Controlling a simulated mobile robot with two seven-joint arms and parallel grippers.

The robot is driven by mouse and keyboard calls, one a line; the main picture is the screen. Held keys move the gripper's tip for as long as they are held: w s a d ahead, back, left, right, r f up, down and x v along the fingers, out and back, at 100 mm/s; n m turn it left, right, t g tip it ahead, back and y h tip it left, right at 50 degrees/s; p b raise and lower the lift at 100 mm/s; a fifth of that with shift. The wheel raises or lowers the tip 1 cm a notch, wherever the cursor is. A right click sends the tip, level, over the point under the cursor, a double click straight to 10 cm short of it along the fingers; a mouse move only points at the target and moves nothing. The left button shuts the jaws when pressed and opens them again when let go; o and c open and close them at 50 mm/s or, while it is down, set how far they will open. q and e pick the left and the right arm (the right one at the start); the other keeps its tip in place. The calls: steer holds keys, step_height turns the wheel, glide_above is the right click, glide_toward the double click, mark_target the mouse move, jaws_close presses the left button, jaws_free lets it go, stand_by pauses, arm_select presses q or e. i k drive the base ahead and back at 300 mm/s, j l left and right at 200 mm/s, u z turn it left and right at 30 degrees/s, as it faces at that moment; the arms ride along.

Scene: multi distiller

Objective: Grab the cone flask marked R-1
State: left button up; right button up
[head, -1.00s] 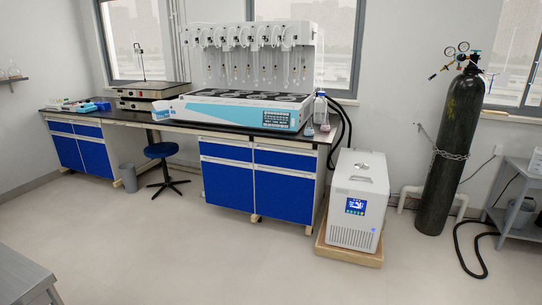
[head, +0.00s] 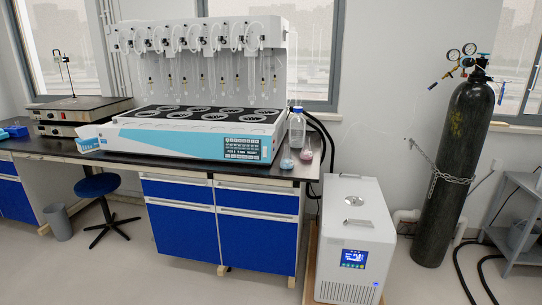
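Two small cone flasks stand on the right end of the black bench top, beside the distiller. One flask (head: 287,160) looks bluish and sits nearer the front edge. The other flask (head: 307,152) looks pinkish and stands just to its right. Their markings are too small to read, so I cannot tell which is R-1. A clear bottle with a blue cap (head: 297,128) stands behind them. Neither of my grippers shows in the head view.
The multi distiller (head: 195,135) fills the middle of the black-topped bench (head: 230,170) with blue cabinets. A white chiller (head: 352,235) stands on the floor at the bench's right end. A dark gas cylinder (head: 452,160) stands further right. A blue stool (head: 97,186) is at left. Floor in front is clear.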

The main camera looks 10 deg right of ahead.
mark_target(286, 163)
steer(key=i+z, duration=0.25)
steer(key=i, duration=0.25)
steer(key=i+j+z, duration=0.25)
steer(key=i, duration=0.25)
steer(key=i+j+z, duration=0.25)
steer(key=i, duration=0.2)
